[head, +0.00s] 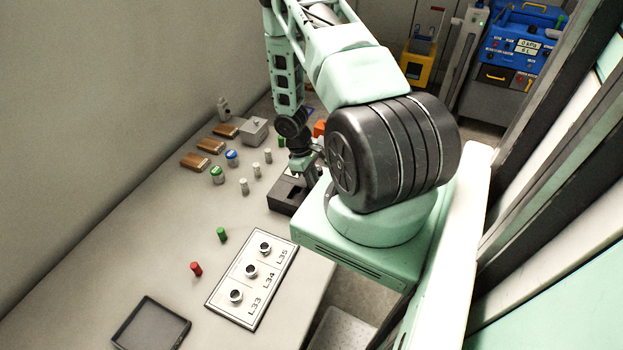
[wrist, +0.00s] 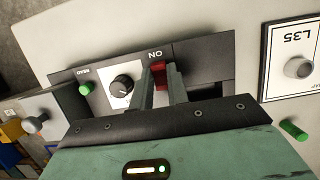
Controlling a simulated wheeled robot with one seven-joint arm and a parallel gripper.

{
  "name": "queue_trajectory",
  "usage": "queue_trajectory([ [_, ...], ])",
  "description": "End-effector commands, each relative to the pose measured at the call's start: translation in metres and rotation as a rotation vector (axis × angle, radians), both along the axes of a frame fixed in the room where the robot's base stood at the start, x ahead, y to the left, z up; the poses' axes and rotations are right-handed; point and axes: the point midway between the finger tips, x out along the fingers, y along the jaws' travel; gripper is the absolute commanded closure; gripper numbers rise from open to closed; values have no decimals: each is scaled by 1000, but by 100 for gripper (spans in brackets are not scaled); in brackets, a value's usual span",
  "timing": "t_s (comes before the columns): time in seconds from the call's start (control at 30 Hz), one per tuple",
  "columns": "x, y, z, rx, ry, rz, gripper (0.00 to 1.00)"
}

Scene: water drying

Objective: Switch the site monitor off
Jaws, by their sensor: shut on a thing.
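The site monitor is a dark box (head: 284,200) on the table, partly hidden behind my arm in the head view. In the wrist view its dark panel (wrist: 205,68) carries a red switch (wrist: 159,76) beside the word ON, a black knob (wrist: 122,86) on a white plate, and a green button (wrist: 86,88) marked READ. My gripper (wrist: 160,72) has its two fingers on either side of the red switch and is shut on it. The fingers hide part of the switch, so its exact tilt is unclear. In the head view the fingertips are hard to make out.
A white board (head: 252,281) marked L33, L34, L35 lies nearer, with a red peg (head: 196,269) and green peg (head: 221,234) beside it. A black tray (head: 151,325) sits at the front. Small jars (head: 217,175), wooden blocks (head: 195,161) and a grey box (head: 254,131) stand beyond.

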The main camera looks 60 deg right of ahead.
Motion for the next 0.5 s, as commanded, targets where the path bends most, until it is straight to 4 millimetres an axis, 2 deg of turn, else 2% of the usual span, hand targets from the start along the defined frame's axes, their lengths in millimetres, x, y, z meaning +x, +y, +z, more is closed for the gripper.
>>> queue_trajectory([
  [0.5,-12,-1,-3,28,-321,-2,100],
])
